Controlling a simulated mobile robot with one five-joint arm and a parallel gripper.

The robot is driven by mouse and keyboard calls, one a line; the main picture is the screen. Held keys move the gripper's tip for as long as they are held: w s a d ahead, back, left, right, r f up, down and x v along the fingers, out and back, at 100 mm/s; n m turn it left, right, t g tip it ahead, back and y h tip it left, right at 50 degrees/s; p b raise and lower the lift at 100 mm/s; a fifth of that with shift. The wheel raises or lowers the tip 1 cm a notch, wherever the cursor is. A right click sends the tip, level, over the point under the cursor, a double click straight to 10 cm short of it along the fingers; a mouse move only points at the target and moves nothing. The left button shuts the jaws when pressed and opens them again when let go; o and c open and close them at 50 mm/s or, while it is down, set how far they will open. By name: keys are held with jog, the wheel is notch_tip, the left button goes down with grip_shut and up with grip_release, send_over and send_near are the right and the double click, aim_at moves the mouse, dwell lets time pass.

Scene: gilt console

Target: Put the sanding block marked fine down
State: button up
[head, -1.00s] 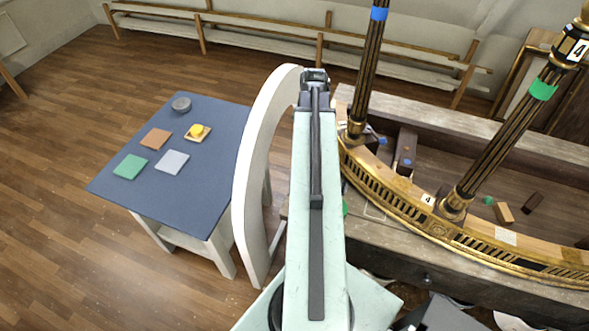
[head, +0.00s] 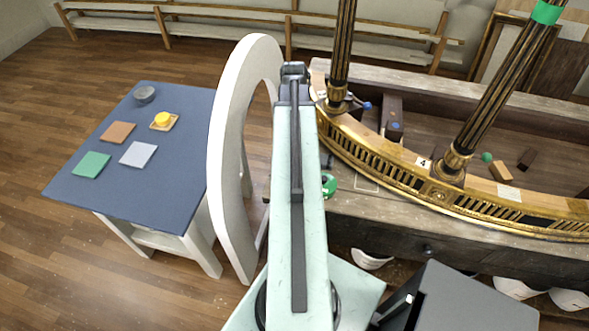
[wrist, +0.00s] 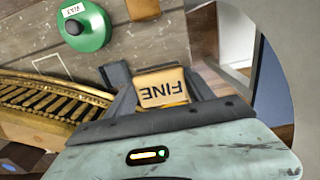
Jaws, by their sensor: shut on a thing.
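The sanding block marked FINE (wrist: 163,90) is held between the dark fingers of my gripper (wrist: 158,78) in the wrist view. It is tan, and its lettering appears upside down. My gripper is shut on it. In the head view my arm reaches away from the camera, and the block is not visible there. The blue-topped table (head: 175,190) stands to the left, carrying a brown square (head: 117,132), a green square (head: 91,165), a pale grey square (head: 138,154) and a yellow knob on a tan square (head: 163,120).
A large white curved upright (head: 228,140) stands between the table and my arm. To the right is a workbench (head: 390,215) with a gilt curved rail (head: 380,170) and dark columns. A green round item (wrist: 90,28) lies on the bench. A grey round dish (head: 144,94) is at the table's back.

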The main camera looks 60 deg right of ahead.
jog(key=shift+f+b, duration=5.1)
jog(key=shift+f, duration=0.3)
jog(key=o, duration=1.6)
jog(key=shift+r, duration=0.1)
notch_tip(320, 180, up, 13)
jog(key=p, duration=1.2)
jog(key=shift+f+p, duration=0.2)
jog(key=shift+p, duration=0.2)
jog(key=shift+f, duration=0.15)
